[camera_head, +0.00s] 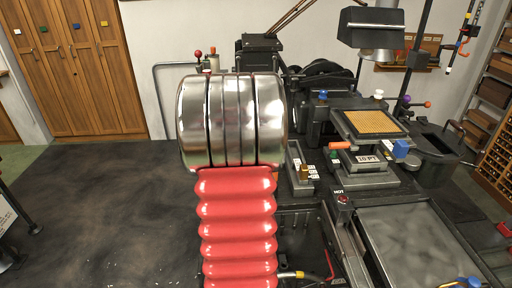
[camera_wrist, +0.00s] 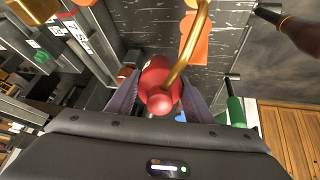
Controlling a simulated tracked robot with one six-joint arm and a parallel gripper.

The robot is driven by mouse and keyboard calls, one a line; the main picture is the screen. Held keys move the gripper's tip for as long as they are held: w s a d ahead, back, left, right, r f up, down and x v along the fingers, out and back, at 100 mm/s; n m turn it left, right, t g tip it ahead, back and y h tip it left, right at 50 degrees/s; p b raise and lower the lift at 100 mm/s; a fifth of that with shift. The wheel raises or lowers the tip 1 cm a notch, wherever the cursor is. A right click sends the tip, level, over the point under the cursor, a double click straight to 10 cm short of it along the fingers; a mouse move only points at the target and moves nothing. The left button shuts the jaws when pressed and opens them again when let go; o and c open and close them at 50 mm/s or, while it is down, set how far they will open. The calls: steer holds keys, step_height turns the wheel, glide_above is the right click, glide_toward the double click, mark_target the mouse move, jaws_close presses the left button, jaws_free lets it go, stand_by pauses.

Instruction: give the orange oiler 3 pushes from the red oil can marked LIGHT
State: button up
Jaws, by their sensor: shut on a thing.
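In the wrist view, my gripper (camera_wrist: 158,95) is shut on a red oil can (camera_wrist: 158,75), with one purple-grey finger on each side of it. A curved brass spout rises from the can toward the top of the picture. No LIGHT marking is readable on the can from here. An orange object (camera_wrist: 194,42) shows behind the spout; it may be the orange oiler, and I cannot tell whether the spout touches it. In the head view my own red and chrome arm hides the gripper and the can.
A dark casting machine (camera_head: 320,108) stands right of my arm, with an orange handle (camera_head: 340,146) and a 10 PT label (camera_head: 367,158). A grey metal tray (camera_head: 415,245) lies in front. Floor at left is open.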

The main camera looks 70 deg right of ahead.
steer(key=shift+f, duration=0.5)
steer(key=shift+a+f, duration=0.1)
steer(key=shift+f, duration=0.2)
jaws_close()
steer(key=shift+f, duration=0.15)
steer(key=shift+s+f, duration=0.1)
steer(key=shift+f, duration=1.25)
stand_by(1.8)
steer(key=shift+r, duration=0.1)
steer(key=shift+r, duration=1.25)
steer(key=shift+r, duration=3.05)
